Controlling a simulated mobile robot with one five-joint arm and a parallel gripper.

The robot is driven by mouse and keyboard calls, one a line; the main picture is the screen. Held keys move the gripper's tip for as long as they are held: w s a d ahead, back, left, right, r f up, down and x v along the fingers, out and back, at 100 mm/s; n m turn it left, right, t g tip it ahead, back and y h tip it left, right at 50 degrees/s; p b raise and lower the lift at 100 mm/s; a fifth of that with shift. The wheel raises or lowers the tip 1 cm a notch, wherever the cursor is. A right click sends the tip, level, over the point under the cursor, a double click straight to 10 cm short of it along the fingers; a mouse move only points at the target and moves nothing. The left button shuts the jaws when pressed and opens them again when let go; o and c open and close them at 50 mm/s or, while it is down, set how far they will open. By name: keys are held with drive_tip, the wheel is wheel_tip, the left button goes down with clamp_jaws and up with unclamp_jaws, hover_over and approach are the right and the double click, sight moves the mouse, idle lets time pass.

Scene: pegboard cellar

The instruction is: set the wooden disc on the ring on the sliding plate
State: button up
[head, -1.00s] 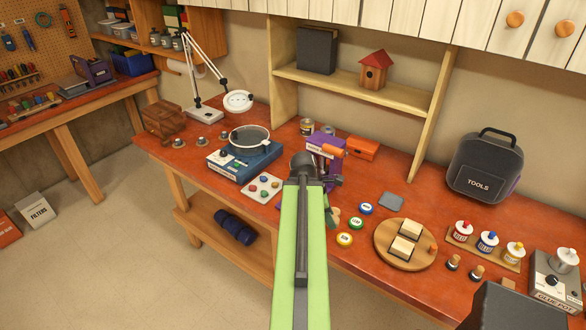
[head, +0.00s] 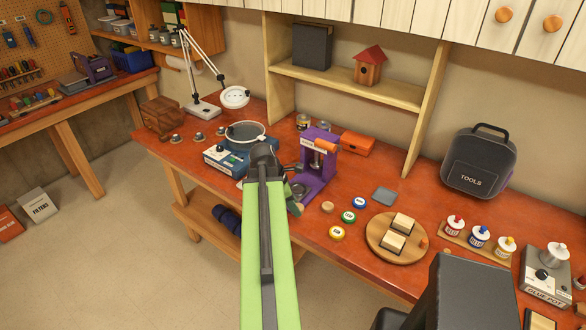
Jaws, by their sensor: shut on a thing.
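A small wooden disc (head: 327,207) lies on the red-brown bench, left of the blue and green lids. A purple press (head: 317,158) with an orange handle stands behind it. The sliding plate is low at the press's front, near a grey round part (head: 299,190) that may be the ring; my arm hides much of it. My gripper (head: 294,207) is mostly hidden beside the green arm, low at the press's front. It appears shut at the plate's front edge, but the contact itself is hidden. The wooden disc is apart from it, to the right.
A blue device with a round pan (head: 245,134) stands left of the press. Blue, green and yellow lids (head: 348,217) and a round wooden board (head: 376,244) with two blocks lie to the right. An orange box (head: 358,143) is behind. Glue bottles and a tool case stand farther right.

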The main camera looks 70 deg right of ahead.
drive_tip(key=w+d+r+p, duration=0.2)
drive_tip(key=w+d, duration=0.1)
drive_tip(key=d, duration=0.4)
drive_tip(key=w+d+r+p, duration=0.2)
drive_tip(key=d+r, duration=0.1)
drive_tip(key=d, duration=0.4)
drive_tip(key=shift+m, duration=0.3)
drive_tip(key=f+b, duration=0.6)
drive_tip(key=f, duration=0.1)
drive_tip(key=shift+w+a+b, duration=0.1)
drive_tip(key=shift+a+b, duration=0.1)
drive_tip(key=shift+b, duration=0.15)
drive_tip(key=shift+f+b, duration=0.45)
drive_tip(key=shift+f, duration=0.05)
idle(0.7)
drive_tip(key=o, duration=1.8)
drive_tip(key=shift+s+r, duration=0.15)
drive_tip(key=shift+s, duration=0.05)
wheel_tip(320, 180, up, 7)
drive_tip(key=p, duration=0.7)
